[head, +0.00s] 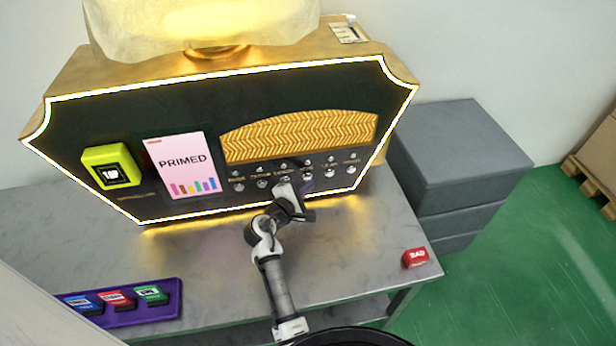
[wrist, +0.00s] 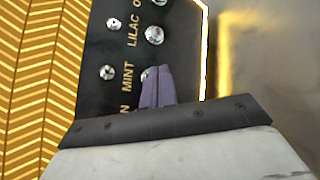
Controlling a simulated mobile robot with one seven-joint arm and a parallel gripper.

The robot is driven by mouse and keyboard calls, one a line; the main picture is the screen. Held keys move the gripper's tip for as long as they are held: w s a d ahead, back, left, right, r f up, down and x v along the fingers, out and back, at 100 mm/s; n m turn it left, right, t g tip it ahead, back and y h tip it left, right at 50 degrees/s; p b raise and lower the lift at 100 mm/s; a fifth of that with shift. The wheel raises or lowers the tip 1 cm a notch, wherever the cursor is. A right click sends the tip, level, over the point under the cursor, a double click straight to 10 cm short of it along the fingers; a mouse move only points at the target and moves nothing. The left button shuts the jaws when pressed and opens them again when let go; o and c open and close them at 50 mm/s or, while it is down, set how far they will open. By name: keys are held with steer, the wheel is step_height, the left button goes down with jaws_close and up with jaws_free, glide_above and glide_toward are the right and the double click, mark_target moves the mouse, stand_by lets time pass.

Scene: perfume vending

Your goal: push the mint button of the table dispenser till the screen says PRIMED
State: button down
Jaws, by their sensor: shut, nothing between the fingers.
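The table dispenser (head: 115,185) is a dark panel with a glowing edge. Its pink screen (head: 180,165) reads PRIMED above small coloured bars. A row of silver buttons lies under a gold chevron panel. My gripper (head: 306,186) is at this row; in the wrist view its shut, empty fingers (wrist: 157,74) stand at the button spot beside the MINT label (wrist: 128,76). The fingers hide nearly all of the mint button, so I cannot tell how far in it is. The lilac button (wrist: 154,36) is clear beside them.
A purple tray (head: 125,319) with several coloured blocks lies at the table's front left. A red block (head: 415,257) sits near the right edge. A yellow-green device (head: 111,168) is on the panel's left. Grey boxes (head: 455,150) stand right of the table.

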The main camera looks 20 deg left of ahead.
steer(key=shift+s+d, duration=0.2)
steer(key=shift+s, duration=0.1)
steer(key=shift+s+d+p, duration=0.55)
steer(key=shift+s+d, duration=0.15)
steer(key=shift+s, duration=0.35)
steer(key=shift+s+d+p, duration=0.5)
steer(key=shift+s+d, duration=0.2)
steer(key=shift+s, duration=0.35)
